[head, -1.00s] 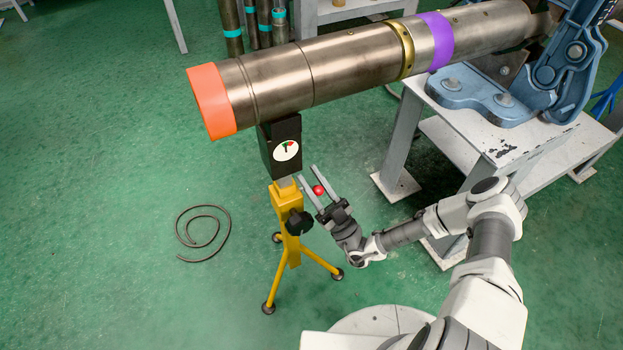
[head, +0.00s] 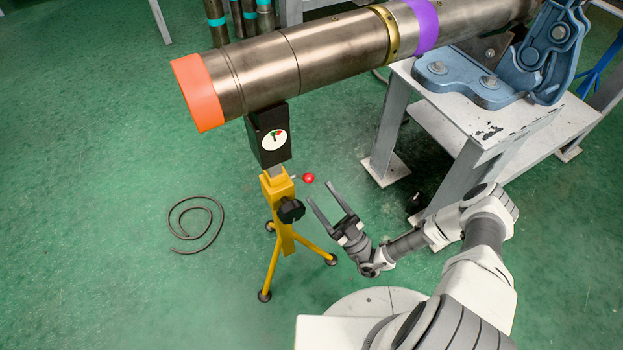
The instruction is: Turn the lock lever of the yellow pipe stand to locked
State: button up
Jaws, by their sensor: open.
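The yellow pipe stand (head: 279,205) stands upright on its tripod legs, left of my gripper. Its lock lever (head: 308,178) is a short grey rod with a red ball end, sticking out to the right of the post just below the black head. A black knob (head: 291,210) sits on the post below the lever. My gripper (head: 321,192) is open and empty, with its fingers pointing up-left. The red ball is just beyond the fingertips, apart from them.
A large steel pipe (head: 300,58) with an orange end band rests over the stand's head and runs to the blue vise (head: 480,80) on a grey bench (head: 470,125). A dark cable (head: 197,224) lies coiled on the green floor at left.

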jog(key=v, duration=0.2)
jog(key=shift+s+d+f, duration=0.15)
jog(key=shift+f, duration=0.05)
